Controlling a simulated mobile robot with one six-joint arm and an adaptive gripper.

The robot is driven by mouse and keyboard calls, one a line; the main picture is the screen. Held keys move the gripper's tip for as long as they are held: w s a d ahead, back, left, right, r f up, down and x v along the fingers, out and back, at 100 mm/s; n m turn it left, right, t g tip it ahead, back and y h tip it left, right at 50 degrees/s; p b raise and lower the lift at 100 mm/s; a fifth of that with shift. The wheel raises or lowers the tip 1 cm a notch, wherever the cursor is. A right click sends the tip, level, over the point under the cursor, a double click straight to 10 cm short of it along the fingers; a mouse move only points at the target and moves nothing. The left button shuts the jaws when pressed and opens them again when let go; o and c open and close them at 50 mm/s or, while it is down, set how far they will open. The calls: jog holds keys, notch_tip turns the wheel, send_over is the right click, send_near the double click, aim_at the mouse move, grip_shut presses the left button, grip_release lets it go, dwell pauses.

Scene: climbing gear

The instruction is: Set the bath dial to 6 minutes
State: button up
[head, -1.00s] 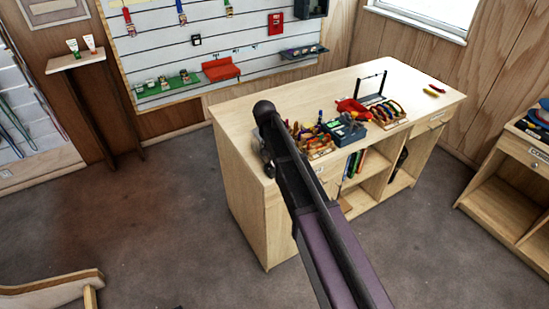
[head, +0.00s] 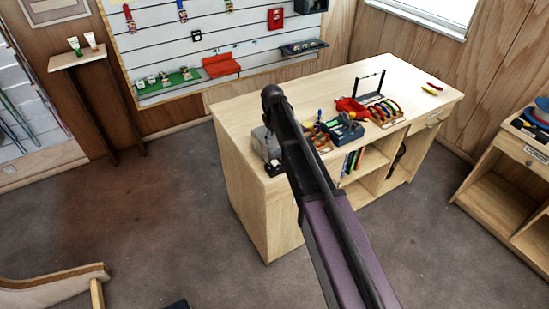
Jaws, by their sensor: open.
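A small grey box-like unit (head: 265,143) stands at the left front part of the wooden counter, partly hidden by my arm. It may be the bath, but I cannot make out a dial or its setting from here. A small dark part shows low at its front, too small to identify. My dark arm (head: 330,217) reaches up from the lower right and crosses in front of the counter. My gripper does not show; the arm hides whatever is behind it.
A wooden cabinet (head: 495,195) stands at the right. Open floor lies at the left.

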aim_at(274, 161)
jog(key=shift+r+n+p, duration=0.3)
jog(key=shift+r+n, duration=0.1)
jog(key=shift+n, duration=0.35)
jog(key=shift+r+n+p, duration=0.25)
jog(key=shift+r+n, duration=0.1)
jog(key=shift+n, duration=0.4)
jog(key=shift+f, duration=0.2)
notch_tip(274, 161, down, 14)
jog(key=b, duration=1.4)
jog(key=shift+r, duration=0.25)
grip_shut()
